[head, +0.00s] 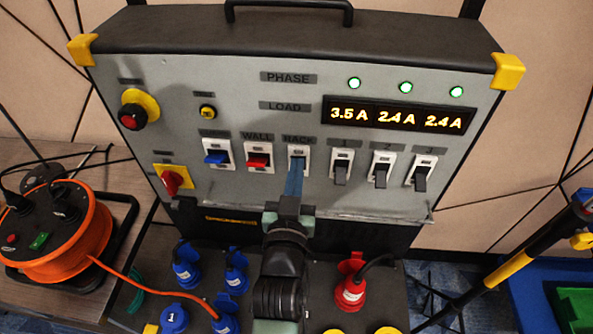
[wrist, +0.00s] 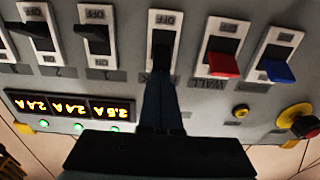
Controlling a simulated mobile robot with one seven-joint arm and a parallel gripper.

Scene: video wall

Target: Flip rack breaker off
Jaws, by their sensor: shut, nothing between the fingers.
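The rack breaker (head: 298,152) is the third switch from the left in the panel's lower row, on a white plate labelled RACK. In the wrist view its plate (wrist: 164,20) appears upside down, with an OFF mark at the top and a dark lever (wrist: 161,50) below it. My gripper (head: 296,172) has its blue fingers closed together, with their tips at this breaker. The fingers also show in the wrist view (wrist: 158,88), reaching the lever. The fingers partly hide the lever, so its exact position and whether they touch it cannot be told.
The red WALL breaker (head: 258,161) and a blue breaker (head: 216,158) sit to the left. Several dark-lever breakers (head: 381,174) sit to the right. A red rotary knob (head: 172,181) and red button (head: 131,117) are further left. Plugs and sockets (head: 351,288) lie below.

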